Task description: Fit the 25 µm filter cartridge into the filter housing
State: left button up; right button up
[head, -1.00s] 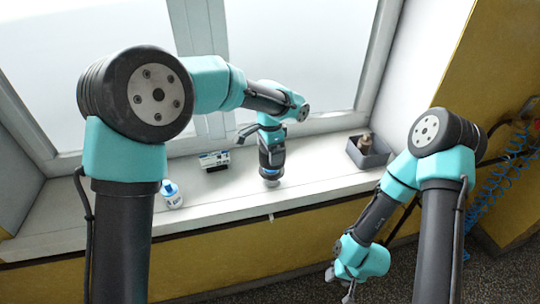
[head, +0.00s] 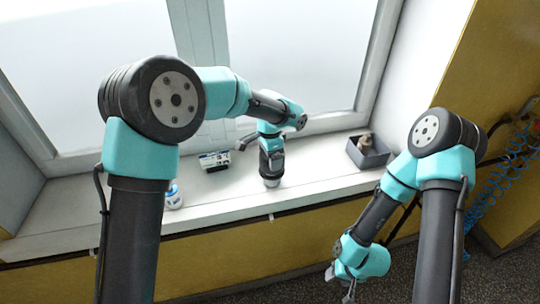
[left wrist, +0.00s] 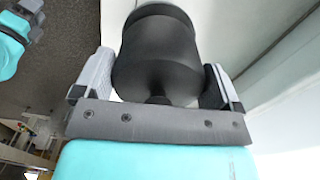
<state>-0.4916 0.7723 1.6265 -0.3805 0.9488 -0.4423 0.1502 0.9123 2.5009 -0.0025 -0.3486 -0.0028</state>
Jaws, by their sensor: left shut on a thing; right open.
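My left gripper (head: 271,178) points down at the sill in the middle of the head view. It is shut on a dark grey rounded thing (left wrist: 155,50), which fills the space between its fingers in the left wrist view. I cannot tell whether this is the filter housing or another part; its far end is out of sight. No 25 µm marking is readable, so I cannot pick out the cartridge for sure. My right gripper (head: 347,291) is open and empty, low in front of the sill and well away from the things on it.
A small white and blue container (head: 173,198) stands farther left, partly behind my left arm. A grey bin (head: 374,158) with a brownish thing in it sits right. The sill between is clear.

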pick_arm(q)
jog(key=shift+f, duration=0.6)
jog(key=o, duration=0.7)
notch_tip(320, 180, up, 13)
jog(key=shift+r, duration=0.15)
dwell(0.6)
